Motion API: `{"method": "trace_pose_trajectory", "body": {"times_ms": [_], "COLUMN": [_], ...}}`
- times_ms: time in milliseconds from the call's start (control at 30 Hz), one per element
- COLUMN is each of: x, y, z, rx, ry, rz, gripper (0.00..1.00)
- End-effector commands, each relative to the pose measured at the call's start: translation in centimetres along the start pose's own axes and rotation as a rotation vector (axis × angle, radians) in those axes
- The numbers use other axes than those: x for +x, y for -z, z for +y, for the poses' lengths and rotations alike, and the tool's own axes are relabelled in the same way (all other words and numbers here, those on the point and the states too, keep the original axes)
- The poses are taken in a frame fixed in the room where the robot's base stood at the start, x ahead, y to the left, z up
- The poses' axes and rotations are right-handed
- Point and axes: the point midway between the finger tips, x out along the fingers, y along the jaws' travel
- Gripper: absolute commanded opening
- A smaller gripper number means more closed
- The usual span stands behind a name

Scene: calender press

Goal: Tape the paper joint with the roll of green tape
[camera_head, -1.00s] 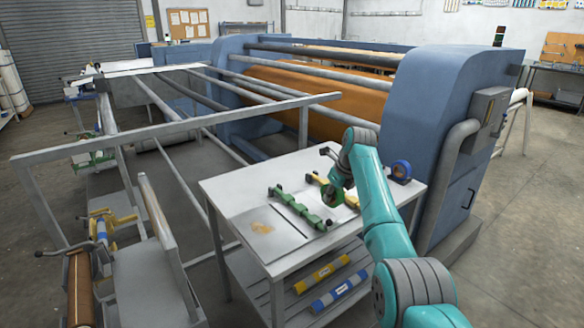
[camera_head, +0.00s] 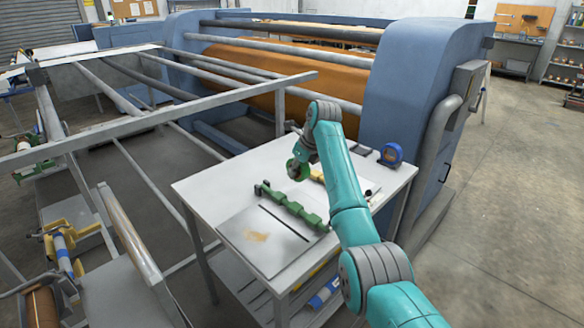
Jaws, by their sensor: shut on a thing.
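My gripper (camera_head: 299,163) is shut on the roll of green tape (camera_head: 295,171) and holds it above the white table (camera_head: 202,191). The roll is small and partly hidden by the gripper. On the table, in front and to the left of the roll, lies a flat grey sheet (camera_head: 247,231) with a brownish patch. A thin dark line (camera_head: 284,222) runs across it; I cannot tell whether this is the paper joint. A green clamp-like bar (camera_head: 293,206) lies along the sheet's far side.
A blue tape measure (camera_head: 391,155) stands at the table's far right. A yellow piece (camera_head: 317,175) lies partly behind my arm. The blue calender press (camera_head: 405,95) with its brown roll (camera_head: 260,85) is behind the table. A grey rail frame (camera_head: 150,122) stands at the left.

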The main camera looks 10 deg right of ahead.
Motion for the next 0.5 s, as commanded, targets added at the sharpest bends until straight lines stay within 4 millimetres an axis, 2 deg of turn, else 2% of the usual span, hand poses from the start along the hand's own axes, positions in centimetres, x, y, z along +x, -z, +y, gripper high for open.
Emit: {"method": "trace_pose_trajectory", "body": {"times_ms": [500], "x": [-1.8], "y": [4.1], "z": [0.0], "rx": [0.000], "ry": [0.000], "rz": [-0.001], "gripper": [0.00]}}
